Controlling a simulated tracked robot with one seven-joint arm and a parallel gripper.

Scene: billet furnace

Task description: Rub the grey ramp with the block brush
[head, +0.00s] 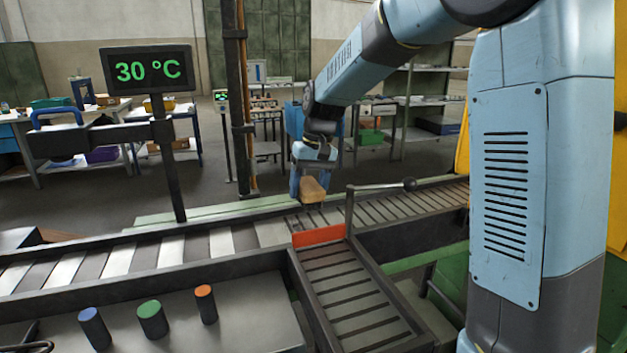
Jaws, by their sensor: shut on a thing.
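My gripper (312,172) points down over the conveyor line, shut on the block brush (313,190), a tan wooden block. The brush's underside lies close above the slatted part of the line; I cannot tell whether it touches anything. A plain grey plate (271,234) lies in the line just left of the brush, between the pale slats and the rollers. It looks like the grey ramp, but its slope is hard to make out. The brush is to the right of and behind this plate in the picture.
An orange-red gate (318,236) and a lever with a black knob (408,184) stand near the brush. A roller branch (352,297) runs forward. Blue (94,327), green (152,318) and orange-topped (206,303) cylinders stand in front.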

